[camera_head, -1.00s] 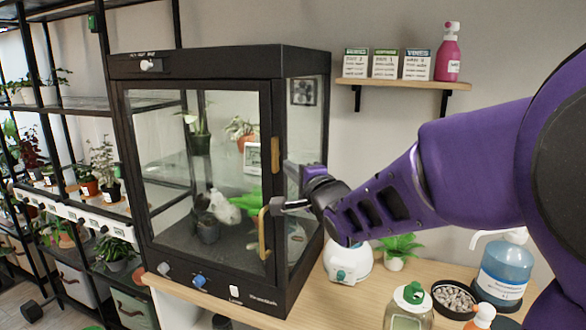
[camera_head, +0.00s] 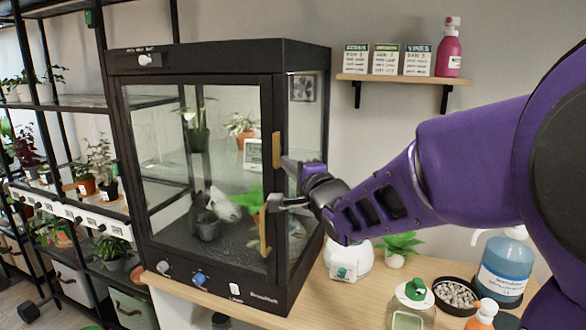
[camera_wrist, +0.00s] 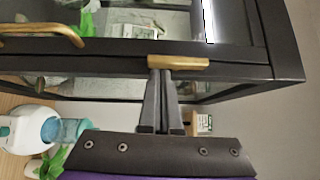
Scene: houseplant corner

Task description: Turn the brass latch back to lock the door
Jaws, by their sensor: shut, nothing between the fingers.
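The brass latch (camera_head: 276,150) is a short bar standing upright at the right edge of the glass cabinet's closed-looking door (camera_head: 200,185). In the wrist view the latch (camera_wrist: 190,63) lies along the dark frame. My gripper (camera_head: 284,161) is at the latch's lower part from the right. In the wrist view its shut, empty fingers (camera_wrist: 162,72) reach the latch's left end; they look to be touching it, but the contact is hard to judge. The curved brass door handle (camera_head: 264,235) is below the latch, partly behind my wrist.
Potted plants (camera_head: 208,225) stand inside the cabinet. To the right on the wooden table are a white appliance (camera_head: 348,262), a small green plant (camera_head: 398,246), a blue pump bottle (camera_head: 503,268) and a pebble bowl (camera_head: 455,296). A wall shelf (camera_head: 405,80) is above.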

